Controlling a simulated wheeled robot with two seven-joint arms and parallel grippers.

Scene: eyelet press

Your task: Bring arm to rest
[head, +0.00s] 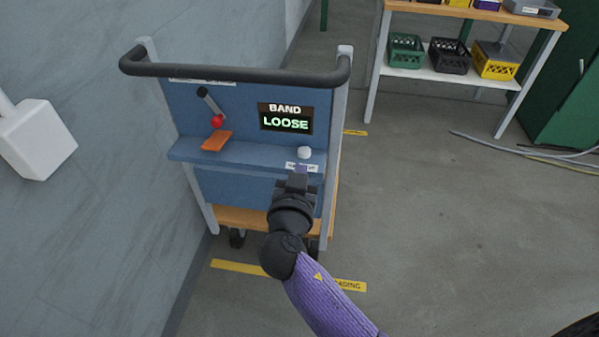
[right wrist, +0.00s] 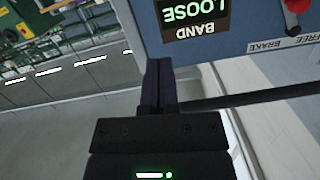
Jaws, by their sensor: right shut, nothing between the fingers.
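My right gripper (head: 301,172) is shut and empty in front of the blue-panelled cart (head: 235,183), just below a white knob (head: 305,153) on its ledge. I cannot tell from the head view whether it touches the ledge. In the right wrist view its closed fingers (right wrist: 157,82) point toward the panel, with the display (right wrist: 194,17) upside down beyond them. In the head view the display (head: 286,119) reads "BAND LOOSE". My left gripper is out of view.
A dark handlebar (head: 240,78) runs along the cart's top. A grey wall (head: 90,210) with a white box (head: 38,140) is at left. A shelf (head: 430,77) with crates stands behind at right, and cables (head: 520,148) lie on the floor. Floor right of the cart is open.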

